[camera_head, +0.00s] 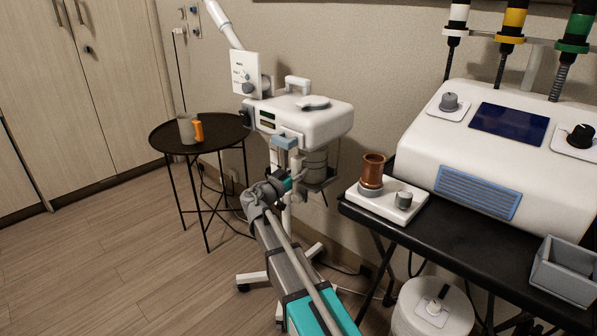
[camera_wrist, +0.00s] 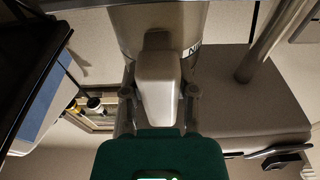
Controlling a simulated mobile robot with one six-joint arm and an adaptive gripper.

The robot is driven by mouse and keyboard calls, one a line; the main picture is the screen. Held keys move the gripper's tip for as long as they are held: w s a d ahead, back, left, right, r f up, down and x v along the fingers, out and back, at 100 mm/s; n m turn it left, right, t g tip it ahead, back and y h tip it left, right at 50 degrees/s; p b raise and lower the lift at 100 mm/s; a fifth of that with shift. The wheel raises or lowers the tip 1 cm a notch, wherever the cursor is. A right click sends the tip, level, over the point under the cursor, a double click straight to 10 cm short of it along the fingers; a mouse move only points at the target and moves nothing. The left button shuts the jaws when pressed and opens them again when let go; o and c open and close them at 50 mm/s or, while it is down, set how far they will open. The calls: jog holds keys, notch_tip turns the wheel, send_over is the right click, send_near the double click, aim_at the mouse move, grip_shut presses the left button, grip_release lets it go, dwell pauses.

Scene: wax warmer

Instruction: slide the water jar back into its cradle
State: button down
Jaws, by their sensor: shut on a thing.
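The water jar (camera_head: 316,166) is a grey, see-through vessel under the white steamer head (camera_head: 312,122) in the head view. Its pale handle (camera_wrist: 158,82) points toward me in the wrist view, with the jar body (camera_wrist: 158,18) behind it and a partly cut-off label beside it. My gripper (camera_wrist: 160,98) is shut on the handle, one finger on each side. In the head view my gripper (camera_head: 289,160) hides part of the jar. The cradle (camera_head: 322,186) shows as a dark frame low around the jar. I cannot tell whether the jar is fully seated.
A round black table (camera_head: 222,131) with a grey cup and orange item (camera_head: 188,129) stands left. At right, a black trolley (camera_head: 440,238) bears a white machine (camera_head: 500,140) and a brown jar (camera_head: 372,170) on a white base. A white bin (camera_head: 432,308) stands below. Floor at left is clear.

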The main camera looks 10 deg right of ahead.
aim_at(293, 174)
jog(key=shift+c, duration=1.5)
grip_release()
jog(key=shift+s+a+f, duration=0.1)
jog(key=shift+s+a, duration=0.05)
jog(key=shift+v, duration=1.05)
jog(key=shift+s+a, duration=0.2)
jog(key=shift+a, duration=0.05)
jog(key=shift+b+v, duration=0.35)
jog(key=shift+v, duration=0.4)
jog(key=shift+s+a, duration=0.15)
jog(key=shift+a, duration=0.15)
jog(key=shift+s+a+f, duration=0.15)
jog(key=shift+s+a, duration=0.3)
jog(key=shift+a, duration=0.1)
